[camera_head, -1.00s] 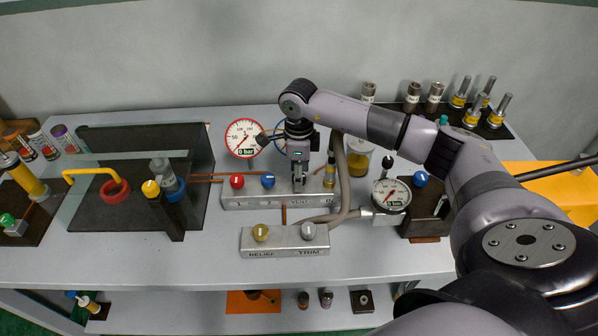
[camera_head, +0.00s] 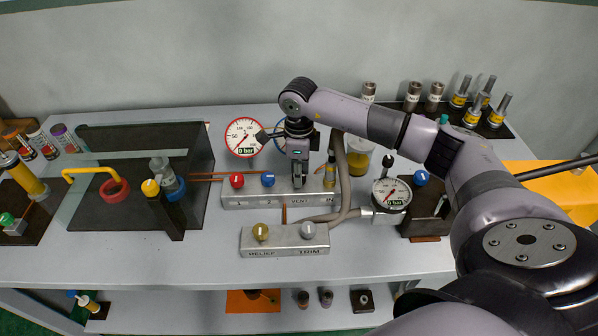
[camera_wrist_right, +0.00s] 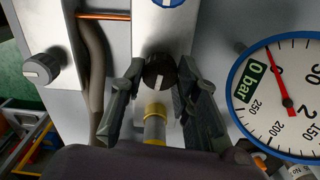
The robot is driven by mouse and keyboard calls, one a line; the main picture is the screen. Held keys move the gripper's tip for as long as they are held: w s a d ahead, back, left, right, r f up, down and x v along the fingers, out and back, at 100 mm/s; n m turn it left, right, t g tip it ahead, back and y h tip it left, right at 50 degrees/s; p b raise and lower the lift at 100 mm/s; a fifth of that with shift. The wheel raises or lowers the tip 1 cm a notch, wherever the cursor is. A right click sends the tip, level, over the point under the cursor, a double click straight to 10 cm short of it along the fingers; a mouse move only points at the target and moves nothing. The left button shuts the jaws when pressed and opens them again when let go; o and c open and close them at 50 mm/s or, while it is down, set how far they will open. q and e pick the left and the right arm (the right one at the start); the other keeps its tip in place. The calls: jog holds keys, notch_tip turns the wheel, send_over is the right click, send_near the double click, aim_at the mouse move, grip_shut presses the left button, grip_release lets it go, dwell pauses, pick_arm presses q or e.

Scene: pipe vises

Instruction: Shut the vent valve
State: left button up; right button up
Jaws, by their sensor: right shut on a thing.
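The metal manifold block (camera_head: 228,201) carries the marks 1, 2, VENT and IN, with my right gripper (camera_head: 299,182) pointing down at its VENT place. In the right wrist view the dark vent valve knob (camera_wrist_right: 159,71), with a light mark on its face, sits between the two fingers of my right gripper (camera_wrist_right: 158,82). The fingers are shut on the knob, one on each side. In the head view the gripper hides the knob. My left gripper is not in view.
A red knob (camera_head: 236,181) and a blue knob (camera_head: 267,180) stand left on the manifold. A yellow-banded fitting (camera_head: 329,176) and grey hose (camera_head: 344,190) are close right. The relief/trim block (camera_head: 284,252) lies in front. A red-rimmed gauge (camera_head: 242,137) reads 0 bar.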

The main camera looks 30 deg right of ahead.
jog(key=m+b, duration=0.1)
jog(key=m, duration=0.2)
jog(key=shift+m, duration=0.4)
jog(key=m+b, duration=0.1)
jog(key=m, duration=0.3)
jog(key=shift+m+b, duration=0.3)
jog(key=shift+b, duration=0.1)
jog(key=m, duration=0.4)
jog(key=shift+b, duration=0.35)
jog(key=shift+m, duration=1.8)
jog(key=shift+r+m, duration=0.1)
jog(key=shift+m, duration=0.2)
jog(key=o, duration=1.2)
jog(key=shift+c, duration=0.2)
notch_tip(320, 180, up, 12)
